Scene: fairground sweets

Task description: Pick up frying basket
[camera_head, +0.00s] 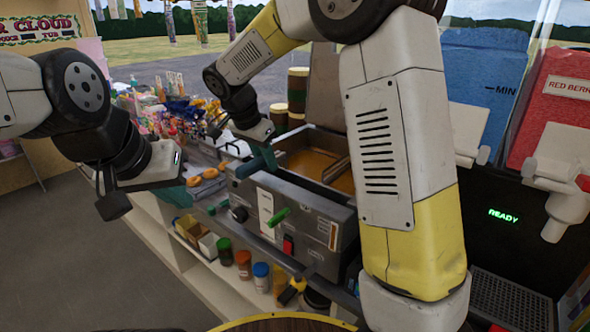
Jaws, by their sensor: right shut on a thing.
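The grey fryer (310,215) stands on the counter at the centre, with amber oil (305,158) in its open vat. A dark green handle (257,163) at the vat's left edge appears to belong to the frying basket, whose mesh I cannot make out clearly. My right gripper (259,143) comes down over this handle and is shut on it; the fingers are small and partly hidden. My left gripper (112,195) hangs apart from the fryer, over the floor left of the counter. Its finger opening is not clear.
Donuts (203,178) and crowded sweets lie left of the fryer. Jars, including a blue-lidded one (261,277), stand on the shelf below. Blue (482,60) and red (555,95) drink tanks stand at right. The floor at lower left is clear.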

